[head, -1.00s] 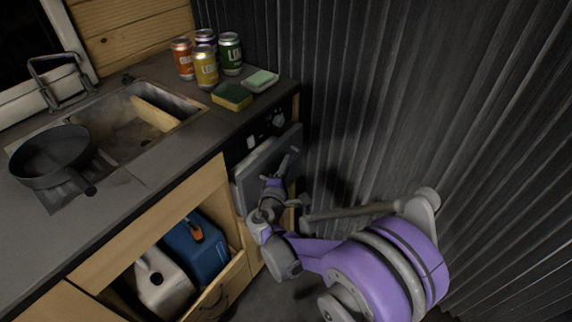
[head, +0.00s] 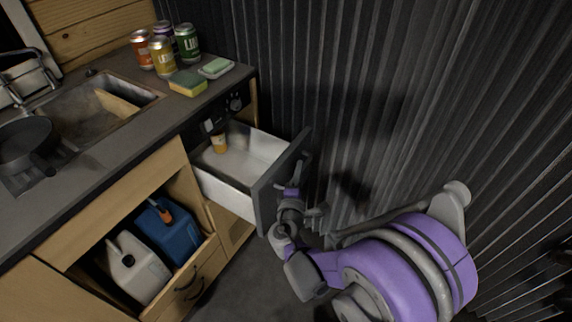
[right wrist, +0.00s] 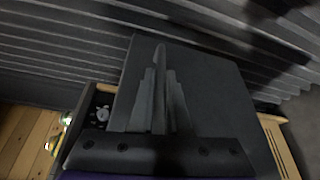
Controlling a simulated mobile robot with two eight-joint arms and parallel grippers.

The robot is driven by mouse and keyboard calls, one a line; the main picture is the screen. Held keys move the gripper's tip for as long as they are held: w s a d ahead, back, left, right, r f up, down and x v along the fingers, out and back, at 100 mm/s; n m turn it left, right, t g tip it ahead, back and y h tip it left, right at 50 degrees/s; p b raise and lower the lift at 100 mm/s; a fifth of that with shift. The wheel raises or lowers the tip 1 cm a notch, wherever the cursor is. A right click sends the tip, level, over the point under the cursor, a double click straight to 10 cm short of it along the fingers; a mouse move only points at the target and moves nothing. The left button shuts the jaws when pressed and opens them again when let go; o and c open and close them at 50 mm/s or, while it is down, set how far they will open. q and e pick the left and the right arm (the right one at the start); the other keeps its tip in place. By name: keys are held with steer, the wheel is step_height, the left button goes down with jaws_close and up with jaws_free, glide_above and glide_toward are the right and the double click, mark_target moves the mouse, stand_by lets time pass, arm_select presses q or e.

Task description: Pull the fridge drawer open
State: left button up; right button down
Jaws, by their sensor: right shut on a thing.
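The fridge drawer (head: 240,160) stands well out from the counter in the head view, with white inner walls and a dark grey front panel (head: 272,196). An amber bottle or jar (head: 219,143) stands inside near its back. My right gripper (head: 300,172) is at the outer face of the front, shut on the drawer's handle, which is mostly hidden by the fingers. In the right wrist view the gripper fingers (right wrist: 162,100) lie against the dark front panel (right wrist: 205,85). My left gripper is in neither view.
A corrugated dark wall (head: 400,110) runs close along the right. Several cans (head: 162,57), a sponge (head: 187,84) and a soap dish (head: 216,68) stand on the counter. A sink (head: 85,120) and pan (head: 28,145) are left. Below are jugs (head: 135,268) in an open cabinet.

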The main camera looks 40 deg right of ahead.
steer(key=s+d, duration=0.3)
steer(key=s, duration=0.5)
steer(key=shift+d, duration=0.15)
steer(key=c, duration=0.9)
jaws_free()
steer(key=shift+s, duration=0.1)
steer(key=p+v, duration=0.1)
steer(key=v, duration=0.9)
steer(key=shift+s+a, duration=0.2)
steer(key=shift+a, duration=0.1)
